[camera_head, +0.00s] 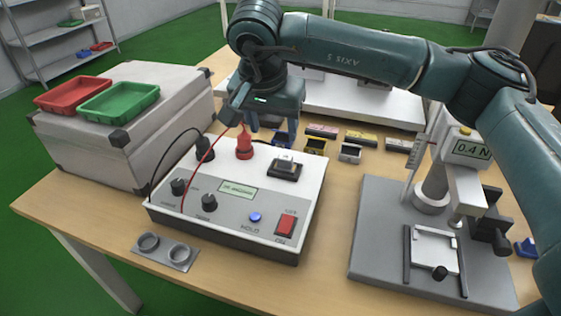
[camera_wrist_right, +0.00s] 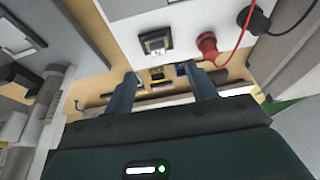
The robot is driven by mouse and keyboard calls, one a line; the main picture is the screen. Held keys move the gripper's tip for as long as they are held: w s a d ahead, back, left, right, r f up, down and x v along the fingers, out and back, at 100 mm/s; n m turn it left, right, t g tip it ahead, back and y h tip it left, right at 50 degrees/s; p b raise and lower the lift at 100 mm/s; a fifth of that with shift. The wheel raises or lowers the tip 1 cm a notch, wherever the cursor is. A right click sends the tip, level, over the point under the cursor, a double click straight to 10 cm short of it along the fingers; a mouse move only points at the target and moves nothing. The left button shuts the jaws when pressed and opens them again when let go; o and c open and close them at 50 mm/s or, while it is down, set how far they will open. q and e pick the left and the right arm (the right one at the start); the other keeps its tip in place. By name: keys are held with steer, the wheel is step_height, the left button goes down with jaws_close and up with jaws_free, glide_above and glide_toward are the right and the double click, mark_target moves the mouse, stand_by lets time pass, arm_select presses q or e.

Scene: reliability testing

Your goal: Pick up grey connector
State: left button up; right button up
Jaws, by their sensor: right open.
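A small grey block-shaped piece (camera_head: 350,153), which looks like the grey connector, lies on the table behind the tester box, right of a yellow-and-black piece (camera_head: 315,146). My right gripper (camera_head: 272,130) hangs above the table just behind the tester box, left of the grey piece and apart from it. In the right wrist view its two fingers (camera_wrist_right: 163,88) are spread, with nothing held between them. Small yellow and blue pieces show beyond them. My left gripper is not in view.
The tester box (camera_head: 225,190) has a red plug (camera_head: 244,142), cables and a black socket (camera_head: 285,167) on top. Labelled blocks (camera_head: 361,138) lie behind the small pieces. A force test stand (camera_head: 385,225) is at the right. Red (camera_head: 72,92) and green trays (camera_head: 118,101) sit on a case.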

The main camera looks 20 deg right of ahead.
steer(key=w+d, duration=0.1)
steer(key=d, duration=0.1)
glide_above(285, 157)
steer(key=s+a, duration=0.1)
steer(key=s, duration=0.1)
steer(key=shift+h, duration=0.3)
step_height(285, 157, down, 6)
steer(key=shift+s+a+r, duration=0.1)
steer(key=shift+r, duration=0.05)
steer(key=shift+x, duration=2.9)
steer(key=shift+a, duration=0.15)
steer(key=shift+c, duration=0.5)
steer(key=c, duration=1)
steer(key=shift+o, duration=0.2)
